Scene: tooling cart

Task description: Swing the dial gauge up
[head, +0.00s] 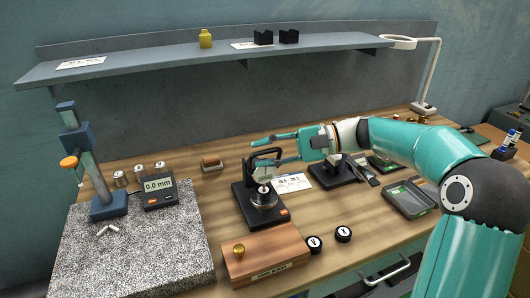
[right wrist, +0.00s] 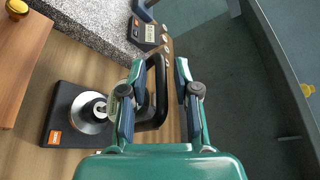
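A black gauge stand (head: 247,207) with an upright black frame and a round metal plate (head: 263,197) stands mid-bench. It also shows in the right wrist view (right wrist: 64,130). I cannot make out a dial face on it; this seems to be the dial gauge. My right gripper (head: 262,151) is at the top of the frame, its fingers spread. In the right wrist view, a black curved bar (right wrist: 155,62) of the frame lies between the fingers of my right gripper (right wrist: 160,72), with a gap at the right finger. My left gripper is not in view.
A granite plate (head: 140,250) with a blue column stand (head: 92,170) and digital readout (head: 160,194) is at left. Another black stand (head: 332,175) and a green-edged tray (head: 409,198) are at right.

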